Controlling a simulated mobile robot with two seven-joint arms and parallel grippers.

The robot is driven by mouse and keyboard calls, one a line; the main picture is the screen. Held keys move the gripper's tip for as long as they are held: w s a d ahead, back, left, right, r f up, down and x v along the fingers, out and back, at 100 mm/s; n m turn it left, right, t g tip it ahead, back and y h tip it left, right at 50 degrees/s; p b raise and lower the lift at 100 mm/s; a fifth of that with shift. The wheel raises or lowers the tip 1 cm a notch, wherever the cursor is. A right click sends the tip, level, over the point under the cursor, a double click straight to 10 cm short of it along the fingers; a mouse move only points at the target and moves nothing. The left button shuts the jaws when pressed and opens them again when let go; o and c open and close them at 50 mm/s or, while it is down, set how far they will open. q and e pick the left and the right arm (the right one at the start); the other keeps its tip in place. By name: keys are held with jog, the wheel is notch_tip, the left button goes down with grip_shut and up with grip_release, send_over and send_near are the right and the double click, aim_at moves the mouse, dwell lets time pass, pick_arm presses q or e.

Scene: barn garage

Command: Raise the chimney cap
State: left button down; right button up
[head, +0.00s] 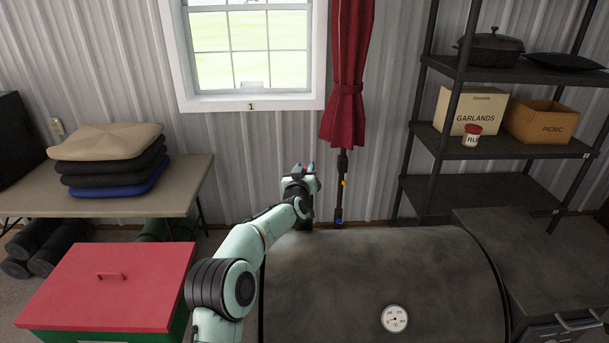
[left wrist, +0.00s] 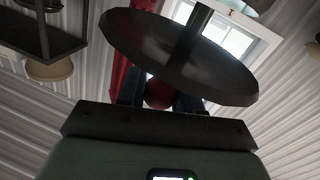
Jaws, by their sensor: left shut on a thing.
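In the left wrist view, the chimney cap is a dark round disc (left wrist: 135,40) with a dark stem on its far side. A red ball knob (left wrist: 159,93) sits at the disc's near edge, between the fingers of my left gripper (head: 306,171), which is shut on it. In the head view this gripper is beyond the back left edge of the dark smoker drum (head: 385,260). The wrist hides most of the cap and chimney there. I cannot tell how far the cap stands above the chimney. My right gripper is not in view.
A thin dark upright pole (head: 341,190) stands just right of my gripper, below the red curtain (head: 348,70). A red-lidded box (head: 75,285) is at the front left. A shelf rack (head: 480,150) stands at the right. A table (head: 195,180) with cushions is at the left.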

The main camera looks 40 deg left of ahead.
pick_arm(q)
jog(key=shift+r, duration=0.65)
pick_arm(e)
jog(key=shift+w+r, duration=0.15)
pick_arm(q)
jog(key=c, duration=0.8)
grip_release()
jog(key=shift+f, duration=0.15)
jog(key=shift+f, duration=0.1)
